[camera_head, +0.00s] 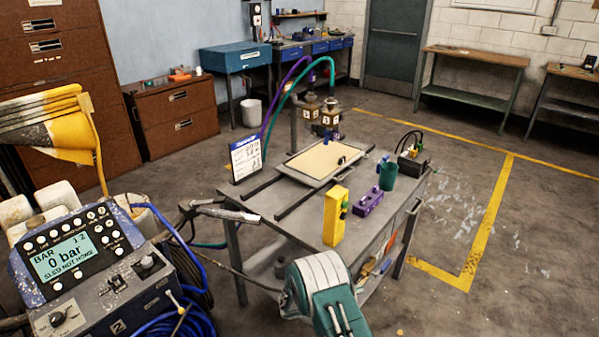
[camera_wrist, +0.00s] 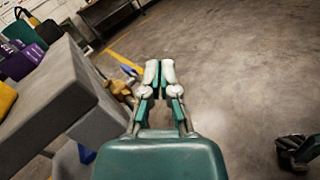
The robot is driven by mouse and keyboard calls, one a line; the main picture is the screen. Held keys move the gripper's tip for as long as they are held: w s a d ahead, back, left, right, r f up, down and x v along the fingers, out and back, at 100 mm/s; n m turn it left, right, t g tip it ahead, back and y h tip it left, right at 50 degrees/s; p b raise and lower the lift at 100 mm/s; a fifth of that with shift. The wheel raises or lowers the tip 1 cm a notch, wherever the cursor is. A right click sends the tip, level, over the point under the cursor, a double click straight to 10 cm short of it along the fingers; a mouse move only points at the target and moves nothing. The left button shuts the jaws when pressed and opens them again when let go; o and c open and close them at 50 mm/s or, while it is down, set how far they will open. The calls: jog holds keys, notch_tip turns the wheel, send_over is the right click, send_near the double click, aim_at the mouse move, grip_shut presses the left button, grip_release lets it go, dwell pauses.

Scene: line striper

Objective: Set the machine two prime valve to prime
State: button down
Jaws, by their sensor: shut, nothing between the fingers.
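A control unit (camera_head: 110,290) marked 2 stands at the lower left in the head view. Its display (camera_head: 62,258) reads 0 bar and "SLED NOT HOME". A dial (camera_head: 57,318) and a small lever with a pale tip (camera_head: 181,310) are on its front. I cannot tell which control is the prime valve, or its setting. In the wrist view my gripper (camera_wrist: 160,72) is shut and empty, over the floor beside the workbench and away from the control unit. My teal and white arm (camera_head: 325,290) shows at the bottom of the head view.
A grey workbench (camera_head: 262,208) holds a board, a yellow block (camera_head: 335,215), a purple block (camera_head: 368,201) and a green cup (camera_head: 387,176). Blue hoses (camera_head: 190,325) lie beside the control unit. Open floor (camera_head: 530,260) lies to the right. Tools sit on the bench's lower shelf.

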jog(key=s+d+r+m+g+y, duration=0.25)
jog(key=s+r+m+y, duration=0.2)
jog(key=r, duration=0.65)
jog(key=s+d+r+m+g+y, duration=0.2)
jog(key=s+r+m+g+y, duration=0.3)
jog(key=r, duration=0.7)
jog(key=s+a+r+m+t+y, duration=0.3)
jog(key=s+r+t+y, duration=0.1)
jog(key=s, duration=0.7)
jog(key=s+a+r+m+t+y, duration=0.2)
jog(key=s+r, duration=0.5)
jog(key=s, duration=0.4)
jog(key=m+t+y, duration=0.1)
jog(key=t+y, duration=0.1)
jog(key=t, duration=0.1)
jog(key=shift+a+m+y, duration=0.35)
jog(key=shift+a, duration=0.05)
